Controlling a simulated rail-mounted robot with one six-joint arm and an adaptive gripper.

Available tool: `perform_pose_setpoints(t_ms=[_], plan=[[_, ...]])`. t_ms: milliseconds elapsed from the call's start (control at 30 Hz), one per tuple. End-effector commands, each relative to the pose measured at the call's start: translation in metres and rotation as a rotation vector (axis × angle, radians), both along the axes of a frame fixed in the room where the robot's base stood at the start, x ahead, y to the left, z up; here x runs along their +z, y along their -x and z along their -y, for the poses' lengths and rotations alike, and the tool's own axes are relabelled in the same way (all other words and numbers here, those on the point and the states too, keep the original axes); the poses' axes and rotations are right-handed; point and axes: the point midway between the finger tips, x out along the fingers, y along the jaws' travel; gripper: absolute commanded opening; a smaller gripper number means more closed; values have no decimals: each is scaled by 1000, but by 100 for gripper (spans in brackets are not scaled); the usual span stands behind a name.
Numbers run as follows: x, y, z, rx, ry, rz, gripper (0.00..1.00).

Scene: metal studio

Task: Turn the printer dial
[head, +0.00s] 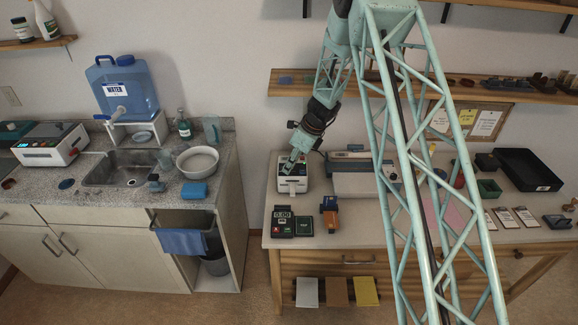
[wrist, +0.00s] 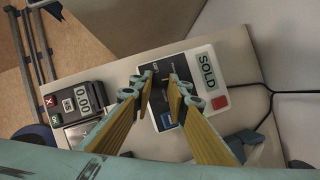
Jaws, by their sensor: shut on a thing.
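The printer (head: 293,185) is a small white machine at the left end of the workbench, with my arm coming down over its top. In the wrist view the printer (wrist: 197,93) has a dark panel, a "SOLD" label, a red button (wrist: 220,103) and a blue part. My gripper (wrist: 161,78) reaches onto the dark panel, with a fingertip on either side of the small dark dial (wrist: 160,88). It is shut on the dial, which is mostly hidden between the fingers; its angle cannot be read. In the head view my gripper (head: 290,166) covers the dial.
A grey and blue machine (head: 352,173) stands close on the right. A wall shelf (head: 300,84) runs behind the arm.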

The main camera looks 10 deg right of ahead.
Motion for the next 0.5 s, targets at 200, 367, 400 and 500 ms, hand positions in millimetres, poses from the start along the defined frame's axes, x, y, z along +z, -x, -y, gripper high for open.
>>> perform_pose_setpoints(t_ms=[200,367,400,500], plan=[[0,-3,2,200,0,0,5],[0,-4,3,331,0,1,5],[0,-4,3,358,0,0,5],[0,-5,3,419,0,0,5]])
